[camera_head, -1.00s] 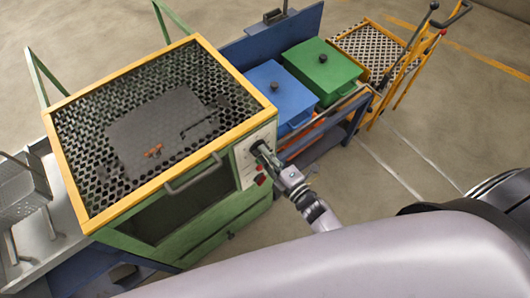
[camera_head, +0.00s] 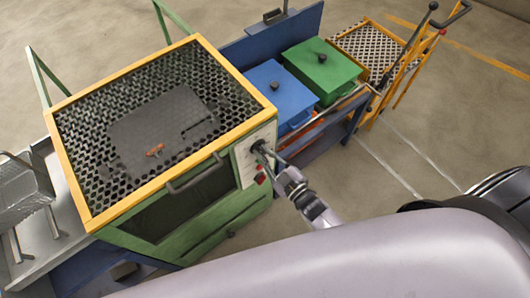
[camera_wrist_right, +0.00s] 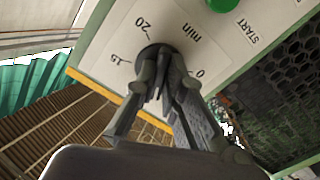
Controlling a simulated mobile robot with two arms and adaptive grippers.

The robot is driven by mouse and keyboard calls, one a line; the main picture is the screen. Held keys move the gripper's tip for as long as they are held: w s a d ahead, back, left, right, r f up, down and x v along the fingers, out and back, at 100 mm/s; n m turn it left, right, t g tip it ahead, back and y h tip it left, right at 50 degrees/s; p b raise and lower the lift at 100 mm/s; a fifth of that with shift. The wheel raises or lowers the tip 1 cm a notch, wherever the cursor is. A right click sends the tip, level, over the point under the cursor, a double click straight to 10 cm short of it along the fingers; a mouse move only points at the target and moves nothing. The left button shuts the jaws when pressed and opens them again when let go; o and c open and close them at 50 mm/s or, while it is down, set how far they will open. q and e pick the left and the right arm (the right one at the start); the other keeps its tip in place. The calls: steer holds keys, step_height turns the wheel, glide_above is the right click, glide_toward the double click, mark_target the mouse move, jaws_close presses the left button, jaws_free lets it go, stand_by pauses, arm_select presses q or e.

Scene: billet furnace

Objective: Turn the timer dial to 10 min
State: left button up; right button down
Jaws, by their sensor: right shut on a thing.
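The timer dial (camera_wrist_right: 153,50) is a dark round knob on the white control panel (camera_wrist_right: 105,50). Printed marks 20, 15, 0 and "min" surround it in the right wrist view; other marks are hidden behind my fingers. The dial's pointer is hidden, so I cannot tell its setting. My right gripper (camera_wrist_right: 165,80) is shut on the dial, its fingertips at the knob. In the head view the right gripper (camera_head: 262,150) reaches the panel (camera_head: 248,160) on the furnace's right front. My left gripper is not in view.
The green furnace (camera_head: 190,245) has a yellow-framed mesh top and a front handle (camera_head: 195,172). A red button (camera_head: 260,179) sits below the dial; a green START button (camera_wrist_right: 222,4) shows beside it. Blue (camera_head: 280,95) and green (camera_head: 322,75) lidded bins stand behind.

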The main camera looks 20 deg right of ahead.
steer(key=m, duration=0.5)
steer(key=shift+f, duration=0.1)
stand_by(0.5)
steer(key=c, duration=1.7)
jaws_free()
steer(key=v, duration=1.2)
